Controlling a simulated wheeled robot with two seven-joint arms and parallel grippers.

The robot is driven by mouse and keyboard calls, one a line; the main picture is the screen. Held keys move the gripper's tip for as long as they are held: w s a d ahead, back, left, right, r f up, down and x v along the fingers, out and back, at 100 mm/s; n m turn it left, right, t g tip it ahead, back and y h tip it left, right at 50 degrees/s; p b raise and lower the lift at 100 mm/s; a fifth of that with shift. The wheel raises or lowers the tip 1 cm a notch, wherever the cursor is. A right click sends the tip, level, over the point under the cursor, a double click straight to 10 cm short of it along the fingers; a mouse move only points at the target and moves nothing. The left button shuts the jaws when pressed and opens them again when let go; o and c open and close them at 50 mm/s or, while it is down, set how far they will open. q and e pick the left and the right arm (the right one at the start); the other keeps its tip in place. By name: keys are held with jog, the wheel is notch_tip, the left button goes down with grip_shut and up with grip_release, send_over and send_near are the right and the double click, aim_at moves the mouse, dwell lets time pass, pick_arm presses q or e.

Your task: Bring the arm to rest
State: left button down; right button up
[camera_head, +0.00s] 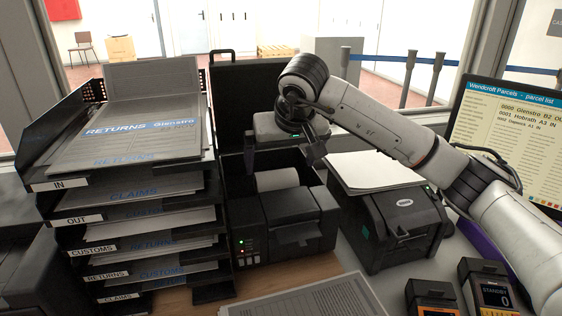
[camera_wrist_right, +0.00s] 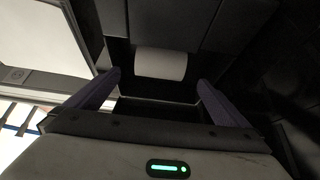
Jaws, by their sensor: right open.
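My right arm (camera_head: 385,128) reaches in from the right, bent over the counter. Its gripper (camera_head: 281,163) hangs above and behind the black label printer (camera_head: 290,222), with its fingers apart and nothing between them. In the right wrist view the two purple-lit fingers (camera_wrist_right: 157,98) are spread wide. A white paper roll (camera_wrist_right: 160,65) shows beyond them in a dark recess, with no contact visible; it also shows in the head view (camera_head: 277,180). My left gripper is not in view.
A tall black tray stack (camera_head: 75,219) full of papers stands at left, close to the printer. A second black machine (camera_head: 400,225) with white sheets on top stands right. Two handheld devices (camera_head: 488,290) and a monitor (camera_head: 515,130) are further right.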

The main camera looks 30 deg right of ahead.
aim_at(277, 175)
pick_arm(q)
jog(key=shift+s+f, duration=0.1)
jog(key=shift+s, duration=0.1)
pick_arm(e)
jog(key=x, duration=1)
jog(key=shift+f, duration=0.35)
jog(key=v, duration=0.2)
jog(key=p+v, duration=0.1)
jog(key=shift+w+d+r, duration=0.1)
jog(key=shift+r, duration=0.4)
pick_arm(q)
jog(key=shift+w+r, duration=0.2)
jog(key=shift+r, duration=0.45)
pick_arm(e)
jog(key=shift+r, duration=0.25)
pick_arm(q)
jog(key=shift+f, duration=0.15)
